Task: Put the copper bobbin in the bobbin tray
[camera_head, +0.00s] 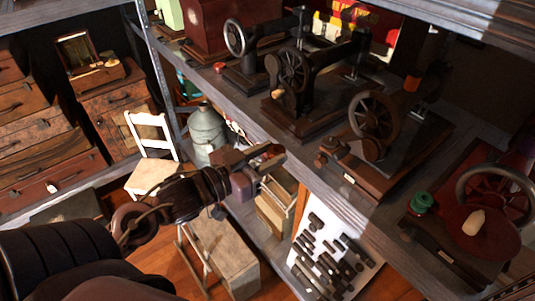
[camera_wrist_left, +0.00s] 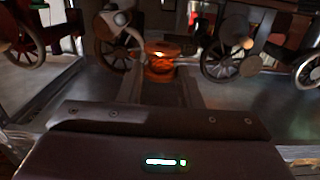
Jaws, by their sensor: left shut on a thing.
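My left gripper (camera_head: 268,157) reaches in from the left in the head view, in front of the shelf edge with the sewing machines. It is shut on the copper bobbin, a small shiny orange-brown spool. In the left wrist view the copper bobbin (camera_wrist_left: 160,66) sits between the two fingers, near their tips. In the head view the fingers largely cover it. I cannot make out for certain which thing is the bobbin tray. My right gripper is not in view.
Several old sewing machines (camera_head: 375,125) stand along the grey shelf (camera_head: 315,180). A green spool (camera_head: 421,202) is on the rightmost machine's base. Below are a white board (camera_head: 348,279) with several dark pieces and a wooden box (camera_head: 228,252). A white chair (camera_head: 152,135) stands behind.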

